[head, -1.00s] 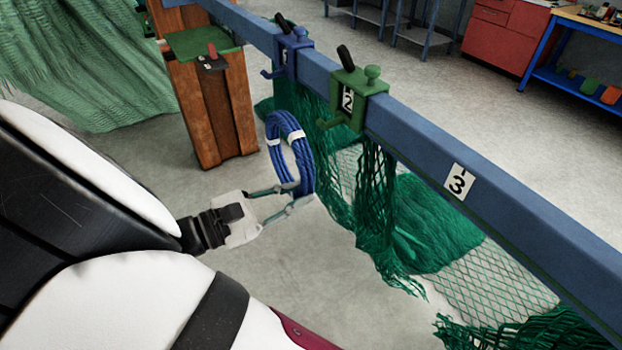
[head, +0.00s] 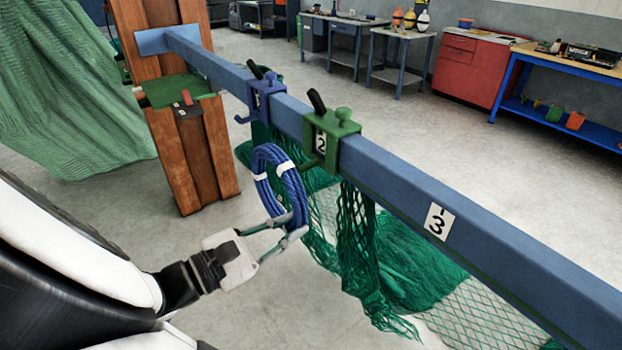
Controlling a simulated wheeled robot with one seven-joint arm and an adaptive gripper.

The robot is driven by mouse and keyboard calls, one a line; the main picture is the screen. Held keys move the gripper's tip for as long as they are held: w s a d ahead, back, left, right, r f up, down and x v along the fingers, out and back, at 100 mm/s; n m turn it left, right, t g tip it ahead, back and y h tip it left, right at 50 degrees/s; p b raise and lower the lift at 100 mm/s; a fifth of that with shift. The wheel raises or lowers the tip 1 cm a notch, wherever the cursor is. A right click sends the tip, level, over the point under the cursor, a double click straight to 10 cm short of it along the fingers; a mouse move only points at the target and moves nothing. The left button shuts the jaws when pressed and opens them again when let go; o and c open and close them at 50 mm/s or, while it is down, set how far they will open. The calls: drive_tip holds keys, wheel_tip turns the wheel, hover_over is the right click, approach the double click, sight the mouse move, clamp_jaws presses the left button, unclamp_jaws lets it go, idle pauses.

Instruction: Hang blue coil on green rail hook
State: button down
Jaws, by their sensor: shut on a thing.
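The blue coil (head: 285,192) is a ring of blue rope with white bands, held upright with its opening showing. My gripper (head: 286,231) is shut on the coil's lower part. The green rail hook (head: 331,141) is clamped on the blue rail, beside the number 2 plate, with its hook arm (head: 308,163) reaching left and down. In the picture the coil's top is just left of and near this hook arm. Whether they touch in depth I cannot tell. The coil is still carried by my gripper.
A blue hook (head: 262,97) sits farther along the blue rail (head: 480,246). Green netting (head: 400,262) hangs below the rail. A wooden post (head: 178,155) with a small green shelf (head: 172,92) stands at the rail's far end. Open floor lies left of the rail.

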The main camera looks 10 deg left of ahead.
drive_tip(key=w+d+f+b, duration=0.2)
drive_tip(key=w+d+b, duration=0.1)
drive_tip(key=w+d, duration=0.1)
drive_tip(key=shift+w+f, duration=0.25)
idle(0.8)
idle(0.5)
drive_tip(key=c, duration=1.5)
unclamp_jaws()
drive_tip(key=shift+o, duration=0.2)
